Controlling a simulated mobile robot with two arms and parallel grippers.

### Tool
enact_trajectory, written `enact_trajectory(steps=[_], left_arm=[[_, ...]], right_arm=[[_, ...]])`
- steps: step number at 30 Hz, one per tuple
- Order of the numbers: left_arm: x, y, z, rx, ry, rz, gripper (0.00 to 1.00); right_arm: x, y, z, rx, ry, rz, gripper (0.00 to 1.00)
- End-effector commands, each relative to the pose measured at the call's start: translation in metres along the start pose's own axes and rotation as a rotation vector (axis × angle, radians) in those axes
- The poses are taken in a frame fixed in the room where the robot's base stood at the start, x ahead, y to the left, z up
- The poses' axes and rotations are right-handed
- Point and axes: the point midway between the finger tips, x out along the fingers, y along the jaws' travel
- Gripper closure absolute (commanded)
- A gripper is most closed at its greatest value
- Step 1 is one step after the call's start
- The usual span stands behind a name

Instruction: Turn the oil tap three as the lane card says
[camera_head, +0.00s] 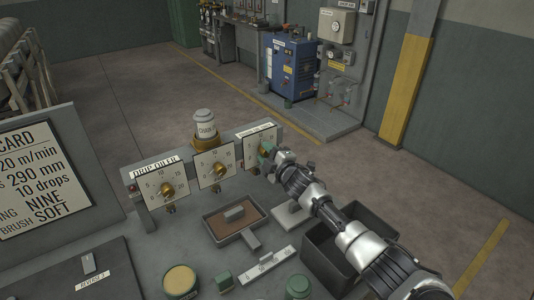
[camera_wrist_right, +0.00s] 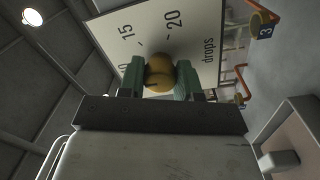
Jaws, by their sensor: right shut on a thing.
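The drip oiler panel (camera_head: 152,181) carries three square white dials with brass tap knobs. The left dial's knob (camera_head: 167,189) and the middle dial's knob (camera_head: 216,171) are free. My right gripper (camera_head: 266,150) is at the rightmost dial (camera_head: 252,153) and hides much of its face. In the wrist view my right gripper (camera_wrist_right: 160,80) is shut on that dial's brass knob (camera_wrist_right: 159,70), with a green finger on each side. The dial face (camera_wrist_right: 196,45) shows 15, 20 and "drops"; the pointer setting is unclear. The lane card (camera_head: 38,178) reads 10 drops at the left. My left gripper is out of view.
On the bench stand a labelled oil cup (camera_head: 205,125) behind the panel, a brown tray (camera_head: 217,232), a yellow-topped tin (camera_head: 180,281) and a green tin (camera_head: 298,287). A dark open bin (camera_head: 318,247) lies under my right arm. A blue machine (camera_head: 290,68) stands far behind.

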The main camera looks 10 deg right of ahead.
Motion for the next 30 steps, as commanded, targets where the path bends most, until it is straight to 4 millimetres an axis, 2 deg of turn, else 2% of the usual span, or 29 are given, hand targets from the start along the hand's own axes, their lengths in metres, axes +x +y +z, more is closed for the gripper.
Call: enact_trajectory(steps=[3,4,8,20,26,30], left_arm=[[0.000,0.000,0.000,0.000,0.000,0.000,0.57],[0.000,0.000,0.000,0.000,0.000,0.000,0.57],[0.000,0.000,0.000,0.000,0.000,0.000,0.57],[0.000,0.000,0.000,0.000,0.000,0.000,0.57],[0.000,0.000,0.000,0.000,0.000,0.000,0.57],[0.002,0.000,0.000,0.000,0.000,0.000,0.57]], right_arm=[[0.000,-0.001,0.000,-0.001,0.000,-0.001,0.90],[0.000,-0.001,0.000,-0.001,0.000,-0.001,0.62],[0.000,0.000,0.000,-0.001,0.000,-0.001,0.42],[-0.005,0.000,0.001,-0.002,-0.001,0.000,0.41],[-0.027,-0.001,0.001,-0.002,0.000,-0.001,0.41],[-0.049,-0.002,0.002,-0.003,0.000,-0.002,0.41]])
